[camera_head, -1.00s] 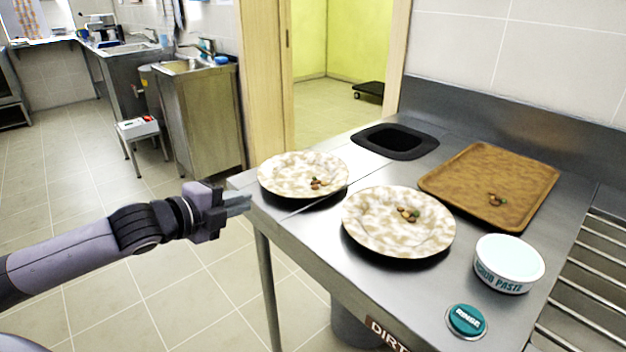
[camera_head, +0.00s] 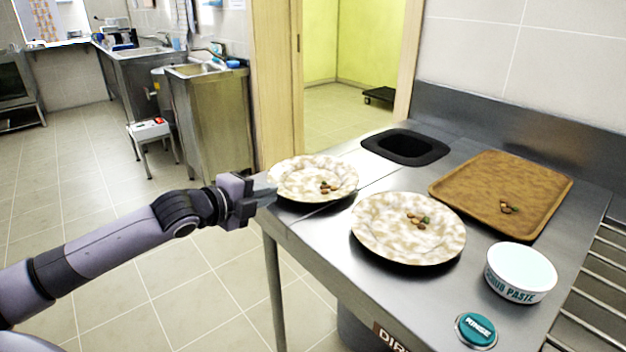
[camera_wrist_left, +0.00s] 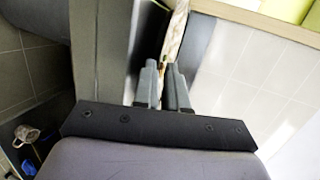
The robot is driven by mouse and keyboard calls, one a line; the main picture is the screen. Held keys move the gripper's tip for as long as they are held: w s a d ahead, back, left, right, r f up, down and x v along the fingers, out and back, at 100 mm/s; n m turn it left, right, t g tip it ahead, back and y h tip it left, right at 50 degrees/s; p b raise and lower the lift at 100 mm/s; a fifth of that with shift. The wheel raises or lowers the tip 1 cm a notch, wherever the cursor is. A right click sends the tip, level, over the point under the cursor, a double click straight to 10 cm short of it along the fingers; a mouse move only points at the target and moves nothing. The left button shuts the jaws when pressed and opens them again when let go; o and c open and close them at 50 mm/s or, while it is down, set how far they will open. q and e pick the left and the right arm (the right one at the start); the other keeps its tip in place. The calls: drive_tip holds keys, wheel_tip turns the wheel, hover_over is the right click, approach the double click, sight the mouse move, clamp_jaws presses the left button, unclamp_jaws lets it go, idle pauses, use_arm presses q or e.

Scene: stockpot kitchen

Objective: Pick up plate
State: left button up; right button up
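Two cream plates with brown mottling lie on the steel counter, each with several food scraps on it. The far-left plate (camera_head: 300,172) sits at the counter's left edge, and the nearer plate (camera_head: 385,235) is to its right. My left gripper (camera_head: 268,196) is at the left rim of the far-left plate. In the left wrist view the two fingers (camera_wrist_left: 163,72) stand a narrow gap apart, with the plate (camera_wrist_left: 177,32) seen edge-on just beyond and between the tips. Whether they touch the rim is unclear. My right gripper is not in view.
The steel counter (camera_head: 328,235) also holds a brown tray (camera_head: 475,192) with scraps, a scrub paste tub (camera_head: 520,272), a teal rinse button (camera_head: 477,329) and a black-rimmed opening (camera_head: 405,147). A small stool (camera_head: 150,130) stands on open floor at the left.

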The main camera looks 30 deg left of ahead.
use_arm(q)
drive_tip(key=shift+x, duration=1.05)
clamp_jaws()
drive_tip(key=shift+r, duration=0.1)
drive_tip(key=shift+r, duration=0.1)
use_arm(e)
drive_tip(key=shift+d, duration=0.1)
use_arm(q)
wheel_tip(320, 180, up, 20)
drive_tip(key=p, duration=0.4)
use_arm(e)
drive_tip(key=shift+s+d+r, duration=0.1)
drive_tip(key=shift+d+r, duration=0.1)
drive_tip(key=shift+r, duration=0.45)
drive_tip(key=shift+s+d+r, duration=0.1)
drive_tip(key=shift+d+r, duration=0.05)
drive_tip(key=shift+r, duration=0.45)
